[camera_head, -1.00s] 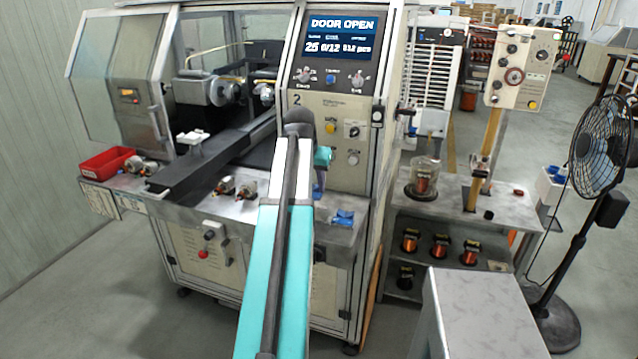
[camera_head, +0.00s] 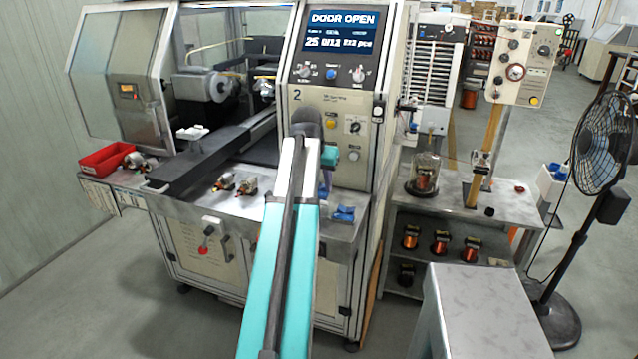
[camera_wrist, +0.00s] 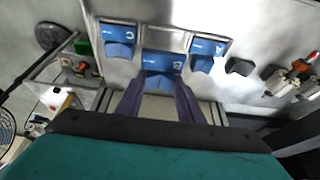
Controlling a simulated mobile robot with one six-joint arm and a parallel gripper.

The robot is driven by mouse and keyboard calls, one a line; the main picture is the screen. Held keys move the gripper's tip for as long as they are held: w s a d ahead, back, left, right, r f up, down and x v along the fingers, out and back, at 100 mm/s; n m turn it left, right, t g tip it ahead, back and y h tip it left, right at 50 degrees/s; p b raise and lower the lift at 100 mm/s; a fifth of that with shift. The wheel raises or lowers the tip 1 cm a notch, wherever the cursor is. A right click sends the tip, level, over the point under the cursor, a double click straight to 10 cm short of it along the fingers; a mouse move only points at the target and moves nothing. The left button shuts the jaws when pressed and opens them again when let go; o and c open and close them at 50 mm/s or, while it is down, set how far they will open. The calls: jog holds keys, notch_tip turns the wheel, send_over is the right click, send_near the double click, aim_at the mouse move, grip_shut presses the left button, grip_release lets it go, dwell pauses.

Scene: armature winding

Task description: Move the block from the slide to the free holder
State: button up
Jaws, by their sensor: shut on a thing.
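In the wrist view, my gripper (camera_wrist: 161,82) has its two dark fingers closed on the near end of a blue block marked B (camera_wrist: 163,62). Block B sits in the middle, nearer to the camera than its neighbours, in front of a grey plate. Whether it rests on the plate or is lifted I cannot tell. A blue block marked C (camera_wrist: 117,35) is to its left and a blue block marked A (camera_wrist: 207,48) to its right, each in a grey frame. In the head view, my arm largely hides the gripper; a blue block (camera_head: 343,214) shows right of it on the machine's bench.
Motor-like parts (camera_head: 247,186) lie on the bench left of my arm; they also show at the right of the wrist view (camera_wrist: 285,80). A dark knob-like piece (camera_wrist: 240,67) is right of block A.

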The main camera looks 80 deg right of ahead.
aim_at(320, 193)
jog(key=shift+f+b, duration=1.15)
jog(key=shift+f, duration=1.7)
jog(key=shift+f+b, duration=0.3)
jog(key=shift+b, duration=0.05)
jog(key=shift+a+f, duration=0.1)
jog(key=shift+f, duration=0.25)
jog(key=shift+a+f, duration=0.1)
jog(key=shift+f, duration=0.05)
jog(key=shift+c, duration=0.6)
